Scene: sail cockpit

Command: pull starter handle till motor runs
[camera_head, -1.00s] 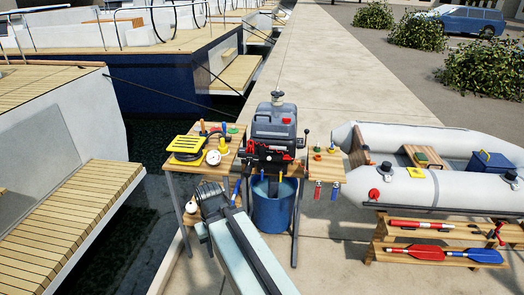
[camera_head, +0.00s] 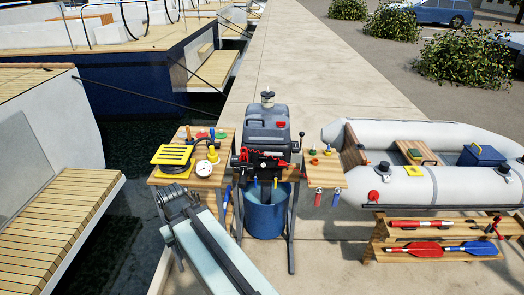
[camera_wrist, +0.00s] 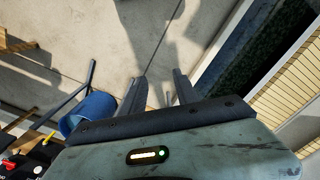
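The grey outboard motor (camera_head: 267,135) stands upright on a stand, its lower end in a blue bucket (camera_head: 265,215). Small red parts (camera_head: 243,154) show on its dark front; I cannot tell which is the starter handle. My gripper (camera_head: 172,198) is low and left of the motor, apart from it, below the side table. In the wrist view my gripper (camera_wrist: 158,88) shows two dark fingers spread apart with nothing between them. The bucket (camera_wrist: 90,112) and red parts of the motor (camera_wrist: 10,165) lie at the lower left there.
A wooden table (camera_head: 222,178) with a yellow rack (camera_head: 173,155) and a white gauge (camera_head: 204,169) is left of the motor. A small shelf (camera_head: 325,172) is on the right. An inflatable dinghy (camera_head: 440,185) and an oar rack lie further right. Water is at left.

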